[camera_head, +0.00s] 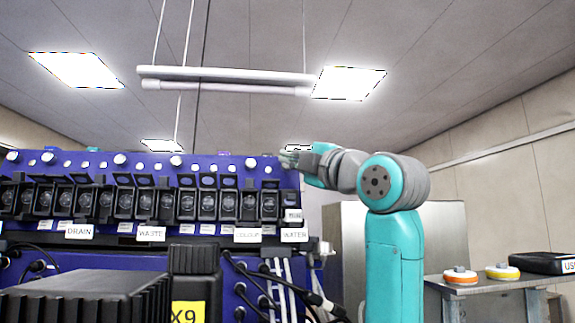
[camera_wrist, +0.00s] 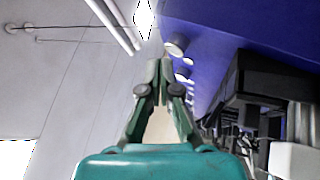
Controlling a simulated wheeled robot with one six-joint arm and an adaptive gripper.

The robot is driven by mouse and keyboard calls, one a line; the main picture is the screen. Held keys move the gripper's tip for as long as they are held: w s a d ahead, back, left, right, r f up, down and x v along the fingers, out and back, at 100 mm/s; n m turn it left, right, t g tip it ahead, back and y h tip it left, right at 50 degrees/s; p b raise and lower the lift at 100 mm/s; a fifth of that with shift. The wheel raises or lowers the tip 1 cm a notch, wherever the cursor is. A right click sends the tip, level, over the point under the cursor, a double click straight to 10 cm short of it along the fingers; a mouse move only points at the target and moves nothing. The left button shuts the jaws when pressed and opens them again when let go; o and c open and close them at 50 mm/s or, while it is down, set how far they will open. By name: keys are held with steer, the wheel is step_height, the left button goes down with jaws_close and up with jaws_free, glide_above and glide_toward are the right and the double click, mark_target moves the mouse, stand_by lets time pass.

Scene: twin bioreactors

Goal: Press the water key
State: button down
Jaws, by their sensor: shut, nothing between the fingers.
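The blue bioreactor panel (camera_head: 215,168) carries a row of black keys and, below, white labels. The WATER label (camera_head: 294,235) is at the right end of the row. Above it is a small pale piece (camera_head: 292,215), too small to read, beside the rightmost black key (camera_head: 270,206). I cannot tell which of these is the water key. My gripper (camera_head: 290,158) is at the panel's upper right corner, higher than the keys. In the wrist view my gripper (camera_wrist: 161,68) has its fingertips together and empty. The blue face (camera_wrist: 215,55) and dark key housings (camera_wrist: 262,92) lie to its right there.
White round knobs (camera_head: 251,162) line the panel's top. Black boxes (camera_head: 85,297) and cables (camera_head: 290,290) stand in front, below the labels.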

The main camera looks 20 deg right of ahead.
steer(key=shift+s, duration=0.1)
steer(key=shift+s+a+r, duration=0.2)
steer(key=shift+s+r, duration=0.05)
steer(key=shift+s, duration=0.7)
steer(key=shift+s+a+r, duration=0.2)
steer(key=shift+s+r, duration=0.1)
steer(key=shift+s, duration=0.6)
steer(key=shift+s+a+r, duration=0.2)
steer(key=shift+s+r, duration=0.05)
steer(key=shift+s, duration=0.7)
steer(key=shift+s, duration=0.1)
